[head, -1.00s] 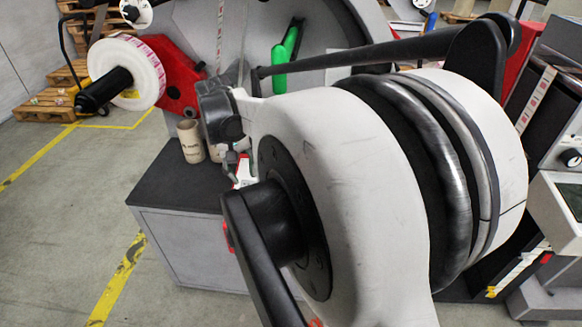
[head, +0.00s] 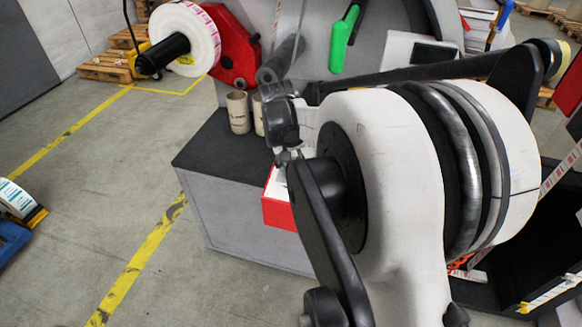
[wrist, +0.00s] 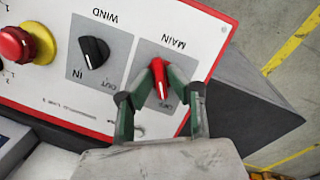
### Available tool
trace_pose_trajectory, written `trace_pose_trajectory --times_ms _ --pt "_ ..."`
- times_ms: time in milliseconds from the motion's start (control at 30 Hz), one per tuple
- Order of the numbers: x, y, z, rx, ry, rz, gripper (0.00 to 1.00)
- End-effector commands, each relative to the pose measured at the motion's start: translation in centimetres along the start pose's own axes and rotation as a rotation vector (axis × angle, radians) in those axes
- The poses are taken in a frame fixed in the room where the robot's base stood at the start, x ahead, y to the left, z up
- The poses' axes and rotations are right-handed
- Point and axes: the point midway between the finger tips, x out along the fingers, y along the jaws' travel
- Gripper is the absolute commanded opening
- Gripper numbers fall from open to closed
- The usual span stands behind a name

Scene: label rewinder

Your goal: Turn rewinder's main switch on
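The main switch (wrist: 161,84) is a red knob on a grey plate marked MAIN, upside down in the wrist view. My gripper (wrist: 166,76) has its two fingertips close together on either side of the knob, with the knob pinched between them. The knob's ridge runs roughly up and down in that picture. In the head view my gripper (head: 288,158) is small and partly hidden by my arm, just above the red-edged control panel (head: 277,207). The switch cannot be made out there.
A black WIND knob (wrist: 94,52) and a red emergency button on a yellow base (wrist: 28,44) sit beside the main switch. Cardboard cores (head: 238,112) stand on the dark cabinet top (head: 212,150). A label roll (head: 187,38) is behind. Open floor lies left.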

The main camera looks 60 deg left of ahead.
Motion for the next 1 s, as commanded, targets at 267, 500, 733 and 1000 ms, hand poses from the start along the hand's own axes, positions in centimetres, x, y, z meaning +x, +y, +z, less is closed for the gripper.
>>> trace_pose_trajectory --times_ms 267,500,733,1000 --pt "-0.01 0.0 0.0 0.0 0.0 0.0 0.0" --pt "0.06 0.02 0.0 0.035 0.0 -0.008 0.0" --pt "0.17 0.05 -0.01 0.156 0.0 -0.038 0.0" --pt "0.21 0.13 0.05 0.392 -0.001 -0.096 0.0"
